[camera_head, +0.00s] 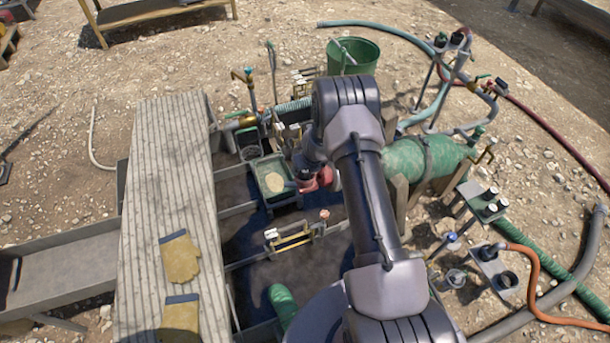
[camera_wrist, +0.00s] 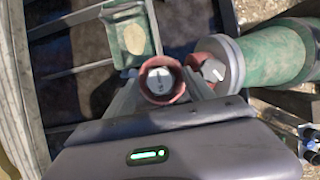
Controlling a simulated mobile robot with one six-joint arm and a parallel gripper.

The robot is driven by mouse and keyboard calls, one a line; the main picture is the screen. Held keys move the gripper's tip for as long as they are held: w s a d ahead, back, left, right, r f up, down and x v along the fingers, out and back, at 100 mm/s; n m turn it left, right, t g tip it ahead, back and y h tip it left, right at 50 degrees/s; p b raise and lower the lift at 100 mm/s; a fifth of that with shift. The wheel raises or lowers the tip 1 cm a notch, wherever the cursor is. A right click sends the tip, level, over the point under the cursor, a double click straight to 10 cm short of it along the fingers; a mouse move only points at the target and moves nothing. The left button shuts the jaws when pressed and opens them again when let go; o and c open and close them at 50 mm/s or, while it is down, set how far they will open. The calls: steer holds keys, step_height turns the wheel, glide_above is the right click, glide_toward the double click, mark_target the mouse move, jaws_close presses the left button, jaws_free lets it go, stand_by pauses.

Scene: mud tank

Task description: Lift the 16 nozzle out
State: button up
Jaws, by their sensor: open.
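In the wrist view, a round red-rimmed piece with a pale disc inside (camera_wrist: 160,80) lies right in front of my gripper (camera_wrist: 161,97). A second pale disc with a reddish body (camera_wrist: 213,71) is just right of it, against the grey end of a green cylinder. No number is legible on either, so I cannot tell which is the 16 nozzle. My gripper is open, its grey fingers partly hidden. In the head view, my gripper (camera_head: 313,182) is over the tank beside red parts, partly covered by my arm; contact cannot be told.
A green tray with a tan lump (camera_head: 272,177) lies left of my gripper. A small rack (camera_head: 291,236) stands below it. The green cylinder (camera_head: 428,158) is to the right. A plank walkway (camera_head: 160,190) with gloves (camera_head: 180,258) lies left, a green bucket (camera_head: 354,58) behind.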

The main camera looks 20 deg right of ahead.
jaws_close()
step_height(320, 180, up, 28)
steer(key=p, duration=1.6)
